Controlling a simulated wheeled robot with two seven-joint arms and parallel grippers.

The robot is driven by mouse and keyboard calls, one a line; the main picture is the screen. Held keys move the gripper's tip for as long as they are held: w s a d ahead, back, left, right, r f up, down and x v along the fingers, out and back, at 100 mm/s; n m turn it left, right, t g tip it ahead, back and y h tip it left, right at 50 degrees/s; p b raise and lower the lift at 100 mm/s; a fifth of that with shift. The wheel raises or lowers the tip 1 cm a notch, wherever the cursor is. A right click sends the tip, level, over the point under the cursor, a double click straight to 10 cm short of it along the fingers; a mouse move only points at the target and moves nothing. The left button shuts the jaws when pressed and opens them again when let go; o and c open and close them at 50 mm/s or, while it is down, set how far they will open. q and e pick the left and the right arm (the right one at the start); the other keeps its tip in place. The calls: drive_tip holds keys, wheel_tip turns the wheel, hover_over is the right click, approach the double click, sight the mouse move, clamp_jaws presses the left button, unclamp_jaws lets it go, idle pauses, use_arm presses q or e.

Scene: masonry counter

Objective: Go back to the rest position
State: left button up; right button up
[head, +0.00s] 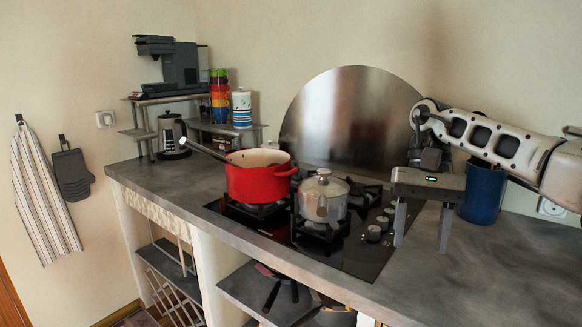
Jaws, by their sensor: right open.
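My right gripper (422,228) is over the right part of the counter (460,280), just right of the cooktop (300,245). Its two fingers point down, well apart, with nothing between them. My right arm comes in from the right edge. My left gripper is not in view.
A red pot (258,183) with a long handle and a lidded metal pot (323,198) stand on the cooktop. A blue container (484,192) stands behind my right gripper. A kettle (172,135) and a coffee machine (172,66) are at the back left. The counter's front right is clear.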

drive_tip(key=s+a+f+m+g+y, duration=0.15)
drive_tip(key=a+f+y, duration=0.25)
drive_tip(key=a+f, duration=0.45)
drive_tip(key=s+a+f+m+g+y, duration=0.1)
drive_tip(key=s+a+f+m+y, duration=0.3)
drive_tip(key=a, duration=0.8)
drive_tip(key=s+a+m+t+y, duration=0.4)
drive_tip(key=a+m+t+y, duration=0.2)
drive_tip(key=a+m+y, duration=0.75)
drive_tip(key=w+d+f+m+t+h, duration=0.15)
drive_tip(key=d+m+t+h, duration=0.35)
drive_tip(key=m, duration=0.5)
drive_tip(key=d+f+m+t+h, duration=0.2)
drive_tip(key=d+f+m+t, duration=0.3)
drive_tip(key=m, duration=0.6)
drive_tip(key=d+f+m+t+h, duration=0.1)
drive_tip(key=d+m+t+h, duration=0.25)
drive_tip(key=m+t, duration=0.5)
drive_tip(key=s+d+f+m+g+h, duration=0.7)
drive_tip(key=s+d+f+m, duration=0.6)
drive_tip(key=m, duration=0.5)
drive_tip(key=shift+d+f+h, duration=0.4)
drive_tip(key=shift+f+h, duration=0.05)
drive_tip(key=shift+h, duration=0.75)
clamp_jaws()
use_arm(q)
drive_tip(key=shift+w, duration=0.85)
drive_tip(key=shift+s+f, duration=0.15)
